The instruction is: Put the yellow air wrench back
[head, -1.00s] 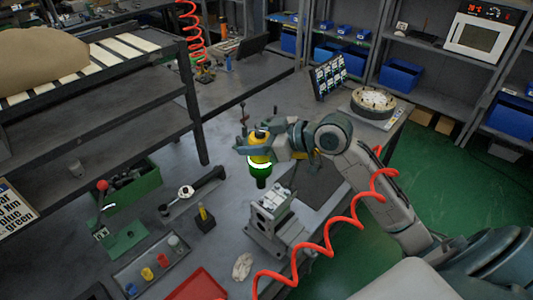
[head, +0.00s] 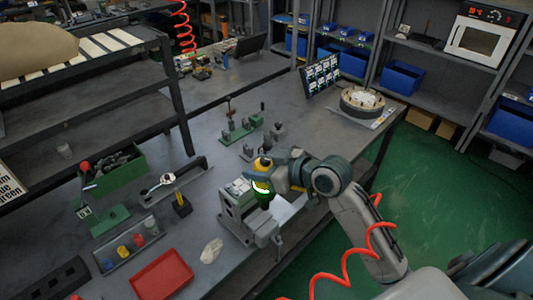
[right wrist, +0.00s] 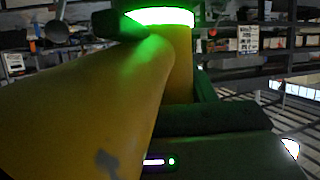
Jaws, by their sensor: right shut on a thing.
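The yellow air wrench (head: 262,184) with a lit green ring is in my right gripper (head: 264,172), at the middle of the head view. The gripper is shut on it, and its fingers hide part of the body. The wrench appears upright, its dark lower end pointing down in front of the grey vise-like block (head: 236,205). I cannot tell whether it touches the block. In the right wrist view the wrench's yellow body (right wrist: 100,100) and green glow fill the left and middle. My left gripper is not in view.
A green fixture (head: 240,133) with posts stands behind the wrench. A red tray (head: 162,276), a grey tray with small coloured cups (head: 124,252), a green toolbox (head: 115,172) and a wrench-like tool (head: 168,180) lie to the left. A red coiled hose (head: 345,258) hangs at right.

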